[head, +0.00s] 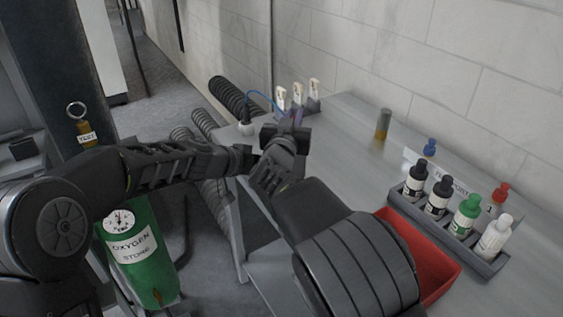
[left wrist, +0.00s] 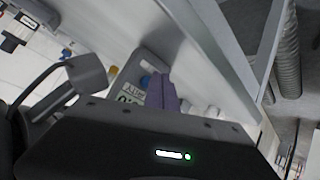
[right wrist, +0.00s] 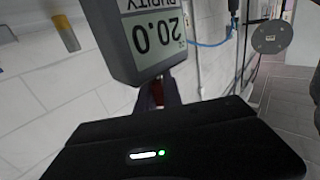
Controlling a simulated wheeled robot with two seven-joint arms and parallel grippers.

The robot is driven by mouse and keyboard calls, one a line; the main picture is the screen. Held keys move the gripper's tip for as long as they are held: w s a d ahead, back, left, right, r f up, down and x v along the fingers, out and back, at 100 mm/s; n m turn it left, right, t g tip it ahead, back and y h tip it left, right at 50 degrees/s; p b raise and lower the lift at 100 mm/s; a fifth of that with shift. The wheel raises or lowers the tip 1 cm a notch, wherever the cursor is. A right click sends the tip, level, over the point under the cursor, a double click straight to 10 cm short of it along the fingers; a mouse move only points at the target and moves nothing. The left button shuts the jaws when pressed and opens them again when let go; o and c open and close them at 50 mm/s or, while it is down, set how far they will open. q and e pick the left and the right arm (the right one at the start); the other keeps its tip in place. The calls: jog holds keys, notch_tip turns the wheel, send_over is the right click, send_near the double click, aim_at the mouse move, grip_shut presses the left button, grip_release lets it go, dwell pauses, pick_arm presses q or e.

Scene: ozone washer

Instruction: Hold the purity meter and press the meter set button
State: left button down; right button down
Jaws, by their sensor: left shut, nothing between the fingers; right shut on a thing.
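The grey purity meter (right wrist: 150,40) fills the top of the right wrist view. Its screen reads 20.0, upside down in that view. My right gripper (right wrist: 163,92) is shut on the meter, with its fingertips partly hidden behind it. In the left wrist view the meter (left wrist: 122,80) shows its screen and a blue button, which I take to be the set button (left wrist: 146,80). My left gripper (left wrist: 162,92) is shut and empty, with its purple fingertips close beside that button. I cannot tell whether they touch it. In the head view the arms largely hide the meter.
A rack of bottles (head: 487,262) and a red bin (head: 446,272) are on the right. White-topped testers (head: 297,95) stand at the back of the grey table (head: 345,135). A blue cable (right wrist: 212,43) runs near the meter. A green oxygen cylinder (head: 140,262) stands at lower left.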

pick_arm(q)
jog(key=shift+w+d, duration=0.1)
jog(key=shift+w+d, duration=0.15)
jog(key=shift+d, duration=0.1)
jog(key=shift+w+d, duration=0.15)
jog(key=shift+d, duration=0.15)
dwell(0.7)
jog(key=shift+w+d, duration=0.1)
jog(key=shift+d, duration=0.5)
dwell(0.5)
jog(key=shift+s+a+f, duration=0.1)
jog(key=shift+s+a, duration=0.6)
jog(key=shift+s, duration=0.05)
jog(key=shift+a, duration=0.25)
